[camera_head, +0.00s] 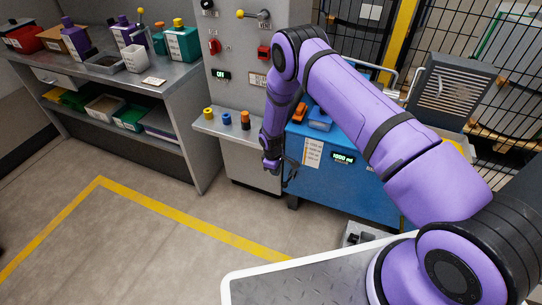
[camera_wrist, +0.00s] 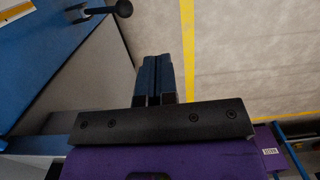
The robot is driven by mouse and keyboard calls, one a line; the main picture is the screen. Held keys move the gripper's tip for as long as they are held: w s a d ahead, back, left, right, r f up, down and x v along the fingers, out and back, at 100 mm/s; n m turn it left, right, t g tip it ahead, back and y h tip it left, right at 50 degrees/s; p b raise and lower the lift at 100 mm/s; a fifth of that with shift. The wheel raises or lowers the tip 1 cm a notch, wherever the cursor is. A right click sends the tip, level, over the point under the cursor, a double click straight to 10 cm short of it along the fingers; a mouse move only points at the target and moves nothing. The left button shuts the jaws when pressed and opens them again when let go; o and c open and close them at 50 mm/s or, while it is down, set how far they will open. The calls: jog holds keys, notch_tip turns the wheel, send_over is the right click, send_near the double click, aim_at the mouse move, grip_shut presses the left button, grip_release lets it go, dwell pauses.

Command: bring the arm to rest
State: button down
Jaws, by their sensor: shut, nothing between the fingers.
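My gripper (camera_head: 282,174) hangs at the end of my purple arm, in front of the gap between the grey control cabinet and the blue machine in the head view. In the wrist view my gripper (camera_wrist: 153,90) shows its two dark fingers together, with nothing held between them. My arm rises from the lower right, bends at the top and drops down to the gripper. From these views I cannot tell the exact clearance between the gripper and the blue machine.
The blue machine (camera_head: 335,185) stands right of my gripper, and the grey cabinet's shelf (camera_head: 222,128) with small knobs is to its left. A workbench (camera_head: 125,80) stands at the left. The floor (camera_head: 150,245) inside the yellow line is clear. A black knob (camera_wrist: 123,8) shows in the wrist view.

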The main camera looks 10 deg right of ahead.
jog(key=w+d+r+m+t, duration=0.1)
jog(key=d+r+m, duration=0.1)
jog(key=r, duration=1.6)
jog(key=w+d+r+m+t, duration=0.1)
jog(key=d+r+m, duration=0.1)
jog(key=r, duration=1.6)
jog(key=s+d+r+m, duration=0.1)
jog(key=s+d+r, duration=0.1)
jog(key=s+r, duration=0.35)
jog(key=s+d+r+m+t+y, duration=0.1)
jog(key=s+r, duration=0.1)
jog(key=r, duration=0.6)
jog(key=s+d+r+m, duration=0.1)
jog(key=s+d+r, duration=0.15)
jog(key=r, duration=0.35)
jog(key=s+d+r+m+t, duration=0.1)
jog(key=s+r, duration=0.2)
jog(key=s, duration=0.7)
jog(key=s+d+r+m+t, duration=0.1)
jog(key=s+r, duration=0.3)
jog(key=s, duration=0.6)
jog(key=s+d+r+m+t, duration=0.1)
jog(key=s+r, duration=0.3)
jog(key=s, duration=0.6)
jog(key=shift+s+d+m, duration=0.25)
jog(key=shift+d+m, duration=0.35)
jog(key=shift+d, duration=0.1)
